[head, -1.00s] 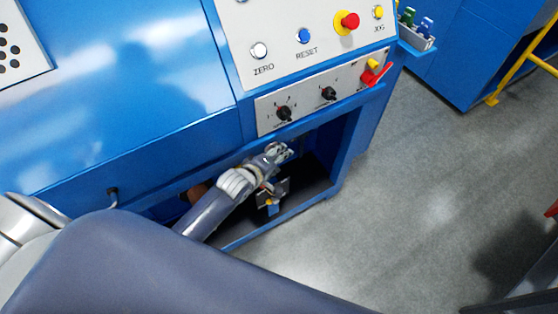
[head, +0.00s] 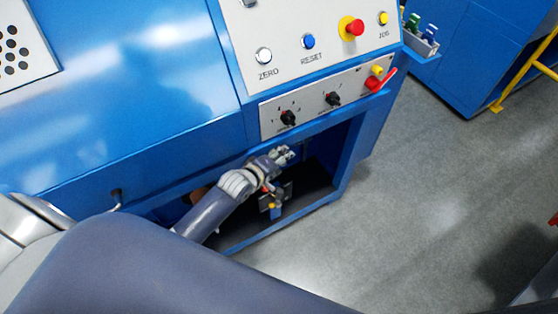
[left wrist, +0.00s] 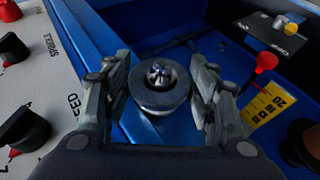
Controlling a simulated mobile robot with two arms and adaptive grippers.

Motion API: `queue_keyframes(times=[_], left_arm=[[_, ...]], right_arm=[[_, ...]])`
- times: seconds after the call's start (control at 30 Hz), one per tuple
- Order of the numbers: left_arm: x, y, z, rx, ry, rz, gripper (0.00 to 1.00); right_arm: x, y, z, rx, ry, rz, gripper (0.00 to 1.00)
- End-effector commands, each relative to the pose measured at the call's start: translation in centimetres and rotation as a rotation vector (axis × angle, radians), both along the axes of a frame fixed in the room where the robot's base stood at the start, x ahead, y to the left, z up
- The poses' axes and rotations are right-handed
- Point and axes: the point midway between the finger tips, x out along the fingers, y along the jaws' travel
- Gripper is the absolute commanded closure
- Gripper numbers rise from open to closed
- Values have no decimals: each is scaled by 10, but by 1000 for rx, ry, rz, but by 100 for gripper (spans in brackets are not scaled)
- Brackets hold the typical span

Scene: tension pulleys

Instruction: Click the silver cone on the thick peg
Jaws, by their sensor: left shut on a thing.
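My left gripper (head: 285,154) is in the opening of the blue machine, below the panel with black knobs. In the left wrist view my left gripper (left wrist: 160,90) has its two fingers on either side of a round silver piece (left wrist: 160,92), shut on it. The piece has a wide shiny rim and a small knob-like middle, and looks like the silver cone. It is too small to make out in the head view. I cannot make out the thick peg in either view. My right gripper is not in view.
The control panel (head: 318,97) with black knobs and a red lever (head: 381,80) is just above the opening. Inside are a small bracket (head: 275,205) and, in the wrist view, a red-knobbed lever (left wrist: 265,63) by a yellow scale (left wrist: 268,104).

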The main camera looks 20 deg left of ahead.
Motion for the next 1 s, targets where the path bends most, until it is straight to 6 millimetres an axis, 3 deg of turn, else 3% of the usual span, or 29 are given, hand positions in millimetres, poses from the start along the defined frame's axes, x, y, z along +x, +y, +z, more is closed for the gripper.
queue_keyframes(times=[0.43, 0.47, 0.53, 0.8, 0.87, 1.0], left_arm=[[3, 4, 2, 4, -5, 3, 75], [3, 4, 2, 4, -5, 3, 43], [3, 4, 2, 4, -5, 3, 27], [2, 3, 1, 2, -2, 2, 24], [1, 3, 0, 2, 0, 1, 15], [1, 2, 0, 2, 0, 1, 14]], right_arm=[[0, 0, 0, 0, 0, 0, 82], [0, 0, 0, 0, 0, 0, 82], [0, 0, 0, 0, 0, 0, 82], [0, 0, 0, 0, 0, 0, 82], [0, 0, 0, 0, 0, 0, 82], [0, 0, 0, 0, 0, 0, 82]])
